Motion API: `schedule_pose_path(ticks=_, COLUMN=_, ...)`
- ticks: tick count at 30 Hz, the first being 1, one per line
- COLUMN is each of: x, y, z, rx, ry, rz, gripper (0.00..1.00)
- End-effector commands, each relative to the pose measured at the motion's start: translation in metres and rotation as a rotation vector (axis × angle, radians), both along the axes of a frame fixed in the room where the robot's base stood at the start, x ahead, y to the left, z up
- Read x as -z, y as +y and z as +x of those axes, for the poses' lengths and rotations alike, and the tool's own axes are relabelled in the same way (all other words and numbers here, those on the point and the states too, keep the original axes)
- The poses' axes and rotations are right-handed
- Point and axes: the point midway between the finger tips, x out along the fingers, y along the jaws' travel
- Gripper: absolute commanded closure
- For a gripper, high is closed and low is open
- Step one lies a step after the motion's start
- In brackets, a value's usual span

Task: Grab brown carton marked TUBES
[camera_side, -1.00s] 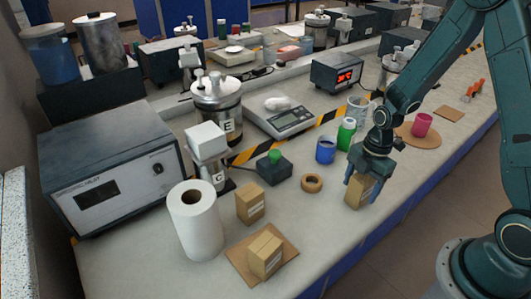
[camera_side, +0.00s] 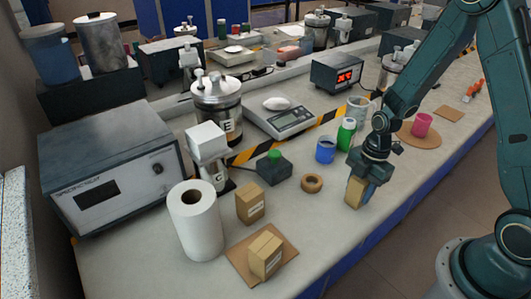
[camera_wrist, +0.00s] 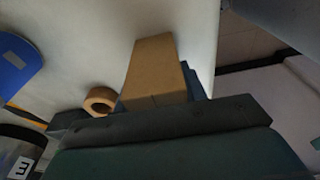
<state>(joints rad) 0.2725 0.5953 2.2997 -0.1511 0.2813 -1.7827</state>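A brown carton (camera_side: 355,192) stands near the front edge of the bench, below my gripper (camera_side: 364,186). It also shows in the wrist view (camera_wrist: 157,65), with a dark blue finger partly seen along its right side. The fingers are around the carton; whether they press on it is unclear. No lettering on this carton is readable. Two more brown cartons are at the left: one (camera_side: 250,204) on the bench by the paper roll, the other (camera_side: 265,255) on a cardboard sheet. Their labels are too small to read.
A tape ring (camera_side: 312,184), a blue cup (camera_side: 326,150) and a green bottle (camera_side: 346,134) are left of and behind my gripper. A pink cup (camera_side: 422,125) stands on a round mat to the right.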

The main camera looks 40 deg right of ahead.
Motion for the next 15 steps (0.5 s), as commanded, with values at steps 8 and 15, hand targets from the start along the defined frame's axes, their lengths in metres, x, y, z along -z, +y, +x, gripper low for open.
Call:
schedule_pose_path(ticks=8, x=-0.0005, y=0.0000, z=0.0002, rx=0.000, ry=-0.001, rz=0.000, gripper=0.83)
schedule_pose_path(ticks=15, x=-0.0076, y=-0.0001, z=0.0008, rx=0.000, ry=-0.002, rz=0.000, gripper=0.83)
